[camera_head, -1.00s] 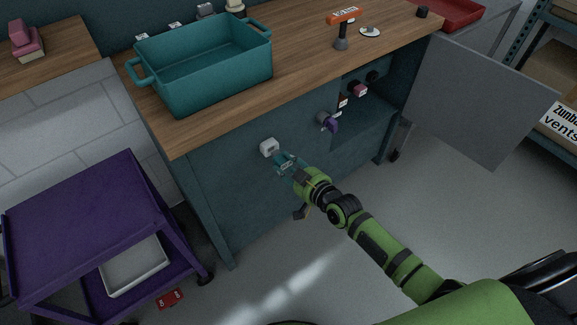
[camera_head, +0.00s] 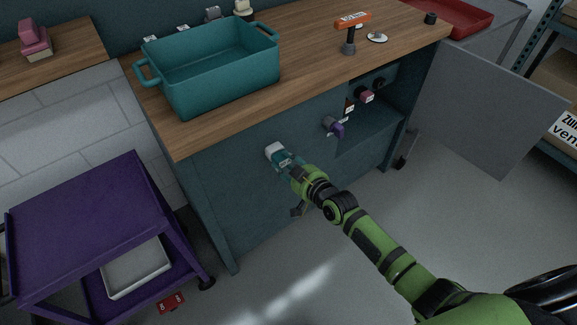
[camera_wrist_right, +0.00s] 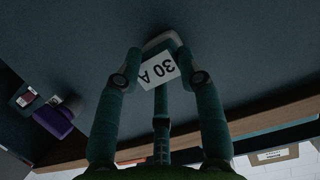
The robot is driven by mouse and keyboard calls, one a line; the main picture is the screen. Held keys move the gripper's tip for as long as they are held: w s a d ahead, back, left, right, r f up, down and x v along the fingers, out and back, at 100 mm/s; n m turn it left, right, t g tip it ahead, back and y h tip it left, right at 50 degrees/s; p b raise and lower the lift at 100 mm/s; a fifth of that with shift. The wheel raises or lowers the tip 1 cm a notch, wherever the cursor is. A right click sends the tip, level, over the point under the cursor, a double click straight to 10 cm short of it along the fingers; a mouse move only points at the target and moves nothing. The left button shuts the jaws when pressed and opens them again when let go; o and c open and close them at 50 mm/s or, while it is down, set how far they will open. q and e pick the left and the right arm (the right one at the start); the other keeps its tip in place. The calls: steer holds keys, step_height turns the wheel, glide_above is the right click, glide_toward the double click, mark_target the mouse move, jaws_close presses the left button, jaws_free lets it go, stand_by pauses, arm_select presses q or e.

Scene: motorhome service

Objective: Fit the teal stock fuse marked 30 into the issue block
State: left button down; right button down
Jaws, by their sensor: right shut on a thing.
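The teal fuse shows between my fingers in the right wrist view, with a white label (camera_wrist_right: 157,69) reading "30 A" upside down. My right gripper (camera_head: 287,162) is shut on the fuse, which also appears as a small teal piece (camera_head: 284,158) in the head view. A white block (camera_head: 273,149), apparently the issue block, is fixed on the dark teal cabinet front. Its pale edge (camera_wrist_right: 164,40) shows just beyond the fuse in the wrist view. The fuse is at the block's face; I cannot tell how far it sits inside. My left gripper is out of view.
A purple knob-like part (camera_head: 333,126) sticks out of the cabinet front to the right, beside an open bay. A grey door panel (camera_head: 485,110) stands open. A teal bin (camera_head: 215,80) sits on the wooden top. A purple cart (camera_head: 85,220) stands at left.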

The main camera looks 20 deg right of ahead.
steer(key=c, duration=0.7)
jaws_free()
steer(key=shift+w, duration=0.15)
steer(key=shift+s+d+r, duration=0.1)
steer(key=shift+s+d, duration=0.05)
steer(key=shift+s, duration=0.45)
steer(key=v, duration=1)
steer(key=shift+s+r, duration=0.25)
steer(key=shift+s, duration=0.1)
